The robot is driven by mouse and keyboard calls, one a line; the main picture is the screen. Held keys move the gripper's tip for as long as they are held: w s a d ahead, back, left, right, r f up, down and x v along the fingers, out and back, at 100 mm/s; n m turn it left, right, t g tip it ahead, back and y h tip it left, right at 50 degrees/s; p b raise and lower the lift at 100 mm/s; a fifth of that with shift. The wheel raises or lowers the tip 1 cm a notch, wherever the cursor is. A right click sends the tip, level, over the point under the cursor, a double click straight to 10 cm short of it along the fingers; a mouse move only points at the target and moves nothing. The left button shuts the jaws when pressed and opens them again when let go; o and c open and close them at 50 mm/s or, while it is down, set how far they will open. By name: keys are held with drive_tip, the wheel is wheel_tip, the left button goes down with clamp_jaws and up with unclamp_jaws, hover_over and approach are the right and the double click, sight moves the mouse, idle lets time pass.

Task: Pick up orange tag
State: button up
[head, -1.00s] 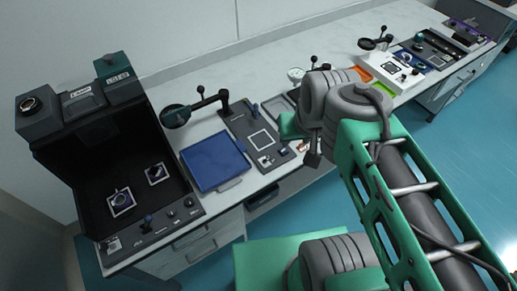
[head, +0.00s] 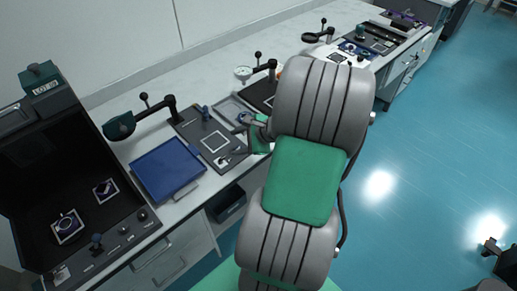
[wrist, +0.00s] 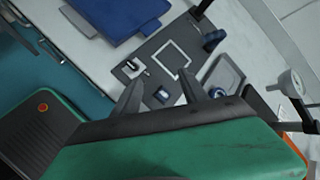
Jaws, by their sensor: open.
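I cannot make out an orange tag for certain in either current view. In the head view my arm covers the stretch of bench where orange and green patches showed a second ago. My gripper (head: 240,138) is open and empty over the grey plate with a white square outline (head: 208,138). In the wrist view my gripper (wrist: 160,75) has its two fingers spread above the same plate (wrist: 160,42). A thin orange edge at the far right of the wrist view is mostly hidden.
A blue pad (head: 168,168) lies left of the plate. A black open box (head: 40,170) stands at the far left. A jointed black stand (head: 145,115) rises behind the plate. A grey tray (wrist: 224,75) and a dial gauge (head: 243,73) are to its right. Drawers line the bench front.

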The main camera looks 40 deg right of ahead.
drive_tip(key=s+d+f+m+t+h+b, duration=0.1)
drive_tip(key=s+d+f+m+t, duration=0.15)
drive_tip(key=d+m, duration=0.3)
drive_tip(key=s+d+f+m+t+h+b, duration=0.1)
drive_tip(key=s+d+f+m+t, duration=0.15)
drive_tip(key=d+m, duration=0.35)
drive_tip(key=shift+m, duration=0.25)
drive_tip(key=x, duration=0.7)
drive_tip(key=shift+w+f+p, duration=0.2)
drive_tip(key=shift+f+p, duration=0.15)
drive_tip(key=shift+c, duration=0.3)
drive_tip(key=c, duration=0.9)
